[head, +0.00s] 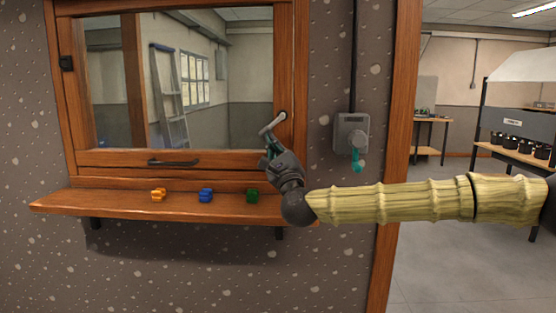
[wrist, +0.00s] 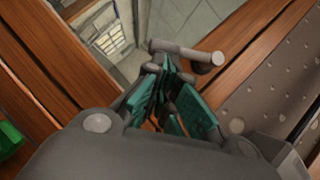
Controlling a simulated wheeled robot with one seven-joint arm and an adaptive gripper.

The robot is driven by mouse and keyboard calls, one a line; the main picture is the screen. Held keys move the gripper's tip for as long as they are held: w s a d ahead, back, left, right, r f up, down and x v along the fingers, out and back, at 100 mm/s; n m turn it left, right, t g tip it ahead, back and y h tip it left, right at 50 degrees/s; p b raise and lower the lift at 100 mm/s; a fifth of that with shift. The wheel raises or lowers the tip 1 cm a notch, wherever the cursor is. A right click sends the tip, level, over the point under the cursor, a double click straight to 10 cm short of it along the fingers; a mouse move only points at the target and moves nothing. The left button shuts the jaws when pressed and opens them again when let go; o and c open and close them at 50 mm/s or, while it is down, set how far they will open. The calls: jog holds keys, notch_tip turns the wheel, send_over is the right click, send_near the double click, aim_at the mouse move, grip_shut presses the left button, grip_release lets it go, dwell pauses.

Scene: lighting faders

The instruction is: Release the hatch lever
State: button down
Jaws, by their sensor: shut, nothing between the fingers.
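The hatch lever (head: 272,124) is a grey metal bar on the right side of the hatch's wooden frame (head: 285,60). It slants down and left from its round pivot. The lever also shows in the wrist view (wrist: 187,53), just beyond my fingertips. My gripper (head: 271,148) is just below the lever's lower end, with its teal fingers pointing up at it. In the wrist view the fingers (wrist: 168,95) are shut with nothing held. I cannot tell whether a fingertip touches the lever. The hatch pane (head: 235,90) looks closed.
A wooden shelf (head: 120,204) under the hatch carries yellow (head: 158,195), blue (head: 206,195) and green (head: 252,195) pieces. A black bar handle (head: 173,162) is on the bottom rail. A grey wall box (head: 351,132) with a teal part is to the right. A doorway opens farther right.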

aim_at(261, 134)
jog(key=a+m+h+b, duration=0.1)
jog(key=m+h+b, duration=0.1)
jog(key=m+b, duration=0.1)
jog(key=a+r+m+t+h+b, duration=0.1)
jog(key=m+h+b, duration=0.2)
jog(key=m, duration=0.1)
jog(key=a+r+m+t+h+b, duration=0.1)
jog(key=m+h+b, duration=0.1)
jog(key=m+b, duration=0.2)
jog(key=shift+w+a+h, duration=0.2)
jog(key=shift+a+h, duration=0.1)
jog(key=shift+h, duration=0.1)
jog(key=shift+a+r+m+h+b, duration=0.15)
jog(key=shift+r+m+h+b, duration=0.25)
jog(key=shift+m+h, duration=0.55)
